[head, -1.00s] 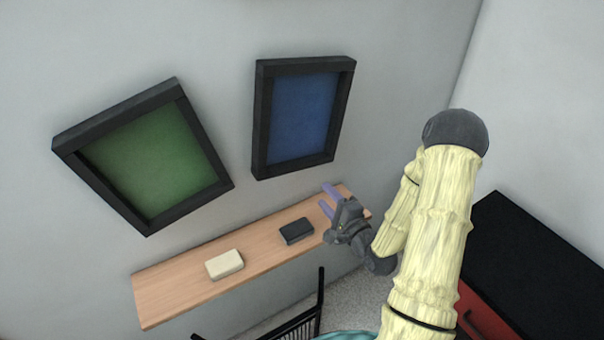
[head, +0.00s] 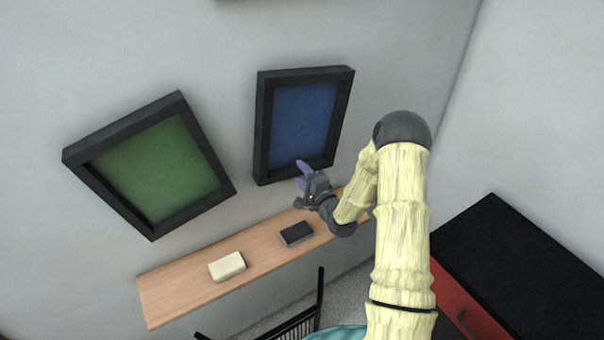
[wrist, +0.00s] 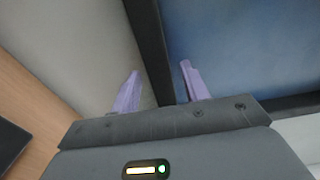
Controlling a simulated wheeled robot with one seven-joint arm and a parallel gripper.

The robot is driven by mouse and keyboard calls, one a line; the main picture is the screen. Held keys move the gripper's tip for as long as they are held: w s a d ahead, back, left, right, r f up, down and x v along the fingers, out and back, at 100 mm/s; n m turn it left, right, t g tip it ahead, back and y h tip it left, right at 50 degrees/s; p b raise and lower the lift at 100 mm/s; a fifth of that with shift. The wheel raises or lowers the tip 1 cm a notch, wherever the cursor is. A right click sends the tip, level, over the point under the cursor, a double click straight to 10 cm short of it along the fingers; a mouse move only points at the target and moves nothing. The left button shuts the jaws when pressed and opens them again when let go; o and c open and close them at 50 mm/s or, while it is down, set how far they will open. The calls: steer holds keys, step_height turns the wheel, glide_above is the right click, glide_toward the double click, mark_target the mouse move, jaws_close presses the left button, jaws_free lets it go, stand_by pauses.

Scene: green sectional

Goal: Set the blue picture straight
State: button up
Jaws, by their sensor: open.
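The blue picture (head: 301,115) hangs on the wall in a thick black frame, right of the green picture. Its lower edge does not run parallel to the shelf in the head view; its exact tilt is hard to judge. My gripper (head: 303,175) is open at the lower part of this frame. In the wrist view the two lilac fingers (wrist: 160,88) show on either side of a black frame bar (wrist: 152,48), with the blue panel (wrist: 235,45) to the right. I cannot tell whether a finger touches the frame.
The green picture (head: 152,168) hangs clearly tilted at left. A wooden shelf (head: 185,288) below holds a cream block (head: 227,266) and a dark block (head: 297,234). A black-topped red cabinet (head: 510,265) stands at right, and a black rack (head: 300,325) in front.

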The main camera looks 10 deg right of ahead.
steer(key=shift+c, duration=0.3)
jaws_close()
steer(key=shift+n, duration=0.9)
steer(key=d+b, duration=0.1)
steer(key=d, duration=0.1)
steer(key=w+d+b, duration=0.1)
steer(key=d, duration=0.1)
steer(key=shift+w+f+b, duration=0.15)
steer(key=shift+b, duration=0.15)
steer(key=shift+o, duration=0.3)
jaws_free()
steer(key=shift+d, duration=0.1)
